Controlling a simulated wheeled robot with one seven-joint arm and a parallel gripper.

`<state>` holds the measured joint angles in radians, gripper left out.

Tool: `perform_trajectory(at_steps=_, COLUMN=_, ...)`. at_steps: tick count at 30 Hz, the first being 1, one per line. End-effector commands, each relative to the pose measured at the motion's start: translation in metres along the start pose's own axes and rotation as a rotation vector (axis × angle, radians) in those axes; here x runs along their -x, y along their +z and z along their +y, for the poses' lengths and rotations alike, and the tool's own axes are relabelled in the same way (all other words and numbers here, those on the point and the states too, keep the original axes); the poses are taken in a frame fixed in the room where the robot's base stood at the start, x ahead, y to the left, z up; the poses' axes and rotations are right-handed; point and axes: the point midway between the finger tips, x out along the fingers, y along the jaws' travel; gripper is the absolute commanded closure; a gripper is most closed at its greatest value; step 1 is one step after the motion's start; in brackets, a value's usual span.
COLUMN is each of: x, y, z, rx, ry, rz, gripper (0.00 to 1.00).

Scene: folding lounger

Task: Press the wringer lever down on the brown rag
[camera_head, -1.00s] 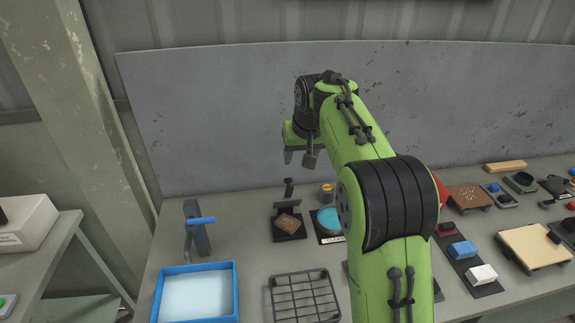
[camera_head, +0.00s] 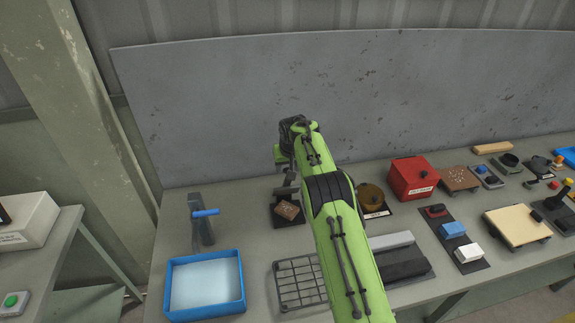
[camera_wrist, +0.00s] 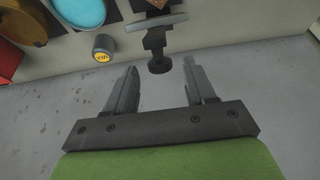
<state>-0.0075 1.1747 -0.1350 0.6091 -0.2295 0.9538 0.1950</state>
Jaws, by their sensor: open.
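The wringer (camera_head: 290,222) is a small black stand on the bench, left of my arm. The brown rag (camera_head: 287,210) lies on it. Its upright lever is mostly hidden by my gripper in the head view. In the wrist view the dark lever (camera_wrist: 155,45) points toward my gripper (camera_wrist: 160,77), and its round end shows between the fingertips. My gripper (camera_head: 285,182) is open and empty, above the wringer. I cannot tell how far apart they are in depth. A brown edge of the rag shows at the top of the wrist view (camera_wrist: 158,3).
A blue tray (camera_head: 206,312) and a post with a blue handle (camera_head: 203,233) stand to the left. A wire rack (camera_head: 300,282) lies in front. A red box (camera_head: 413,178) stands to the right.

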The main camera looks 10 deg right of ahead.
Motion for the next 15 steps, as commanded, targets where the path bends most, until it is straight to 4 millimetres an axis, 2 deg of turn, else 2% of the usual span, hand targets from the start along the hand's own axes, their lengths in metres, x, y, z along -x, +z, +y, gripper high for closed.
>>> perform_trajectory(at_steps=4, x=-0.012, y=-0.001, z=0.0, rx=0.0, ry=-0.001, rz=0.001, gripper=0.45)
perform_trajectory(at_steps=12, x=-0.016, y=0.0, z=0.0, rx=0.0, ry=0.0, rz=0.001, gripper=0.45)
perform_trajectory(at_steps=15, x=-0.016, y=0.0, z=0.0, rx=0.0, ry=0.0, rz=0.001, gripper=0.59)
